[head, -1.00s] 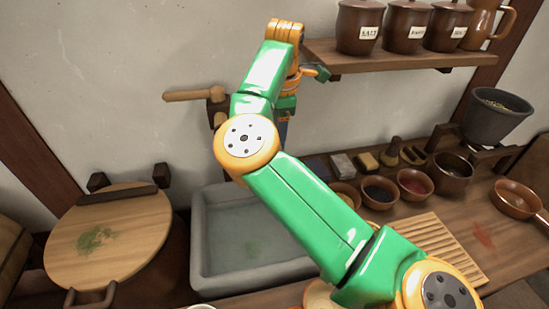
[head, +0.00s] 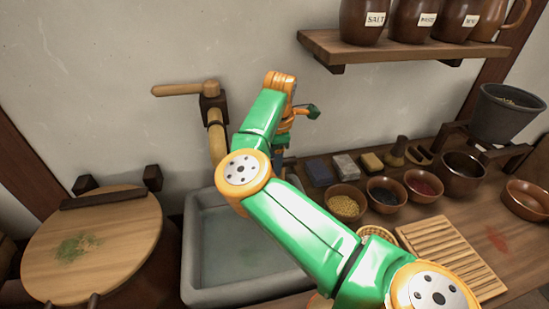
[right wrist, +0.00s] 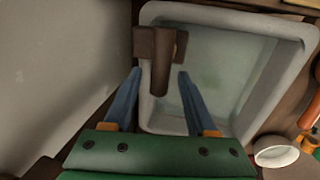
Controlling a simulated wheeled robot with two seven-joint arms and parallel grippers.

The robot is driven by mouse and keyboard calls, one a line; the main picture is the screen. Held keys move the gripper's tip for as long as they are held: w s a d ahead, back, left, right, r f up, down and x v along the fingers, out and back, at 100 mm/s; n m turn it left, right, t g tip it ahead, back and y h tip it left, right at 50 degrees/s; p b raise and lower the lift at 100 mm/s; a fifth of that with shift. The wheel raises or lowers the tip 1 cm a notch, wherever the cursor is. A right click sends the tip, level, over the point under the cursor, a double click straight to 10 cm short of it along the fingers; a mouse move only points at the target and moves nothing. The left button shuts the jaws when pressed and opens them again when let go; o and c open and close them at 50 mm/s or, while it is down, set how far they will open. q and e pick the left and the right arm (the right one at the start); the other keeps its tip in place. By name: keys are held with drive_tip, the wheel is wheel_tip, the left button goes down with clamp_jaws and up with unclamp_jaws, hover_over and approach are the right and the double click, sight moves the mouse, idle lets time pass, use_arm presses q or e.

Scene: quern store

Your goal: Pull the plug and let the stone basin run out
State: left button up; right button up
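The grey stone basin (head: 192,262) stands below the wall, partly behind my right arm, and holds greenish water. It fills much of the right wrist view (right wrist: 290,28), with a faint green patch on its floor. I cannot make out a plug in either view. My right gripper (right wrist: 160,72) is open and empty, its two blue fingers well apart. It points down by the wall over the basin's back. A wooden spout (right wrist: 160,78) shows between the fingertips; I cannot tell how near. In the head view the right fingers are mostly hidden by the arm. My left gripper is not in view.
A wooden tap lever (head: 180,89) sticks out from the wall above the spout. A round wooden lid (head: 110,235) is left of the basin. Bowls (head: 388,195), a slatted board (head: 450,255) and a grey pot (head: 505,115) crowd the right counter. A jar shelf (head: 390,50) hangs above.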

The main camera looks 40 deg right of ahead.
clamp_jaws()
idle(1.2)
